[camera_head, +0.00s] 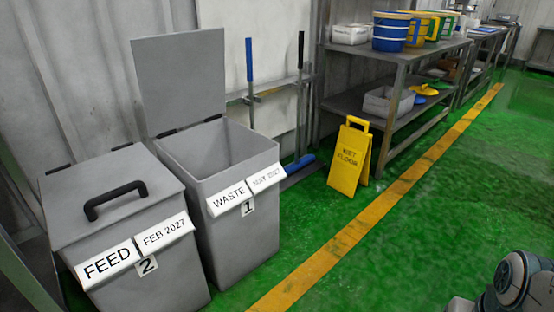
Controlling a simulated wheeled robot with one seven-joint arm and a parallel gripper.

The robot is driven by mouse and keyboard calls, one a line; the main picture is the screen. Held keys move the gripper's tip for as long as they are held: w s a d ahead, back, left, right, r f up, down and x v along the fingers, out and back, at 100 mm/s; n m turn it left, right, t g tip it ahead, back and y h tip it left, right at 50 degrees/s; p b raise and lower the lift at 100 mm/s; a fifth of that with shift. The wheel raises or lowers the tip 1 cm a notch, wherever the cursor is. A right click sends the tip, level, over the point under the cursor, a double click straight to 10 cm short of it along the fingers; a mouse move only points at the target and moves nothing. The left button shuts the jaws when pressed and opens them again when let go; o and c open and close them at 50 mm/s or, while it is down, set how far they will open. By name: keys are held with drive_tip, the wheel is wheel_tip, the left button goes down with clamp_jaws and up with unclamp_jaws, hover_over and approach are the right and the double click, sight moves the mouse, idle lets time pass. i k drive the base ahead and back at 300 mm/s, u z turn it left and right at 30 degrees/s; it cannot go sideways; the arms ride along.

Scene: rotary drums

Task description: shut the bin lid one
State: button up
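The bin marked 1 (239,208) is a grey box with a label reading WASTE on its front. Its flat grey lid (181,78) stands upright, hinged at the back rim, so the bin is open at the top. The inside bottom of the bin is hidden. A part of my arm shows at the lower right corner, well apart from the bin. My gripper's fingers are not in view.
A grey bin marked 2 (119,215), labelled FEED, stands left of bin 1 with its lid shut and a black handle on top. A yellow wet floor sign (349,160) stands to the right, before a metal shelf (400,56). Green floor in front is clear.

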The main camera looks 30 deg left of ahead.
sight(181, 75)
drive_tip(key=u, duration=1.1)
drive_tip(key=i, duration=0.95)
drive_tip(key=u, duration=0.8)
drive_tip(key=k, duration=0.5)
drive_tip(key=z, duration=0.25)
drive_tip(key=i, duration=0.9)
drive_tip(key=u, duration=0.55)
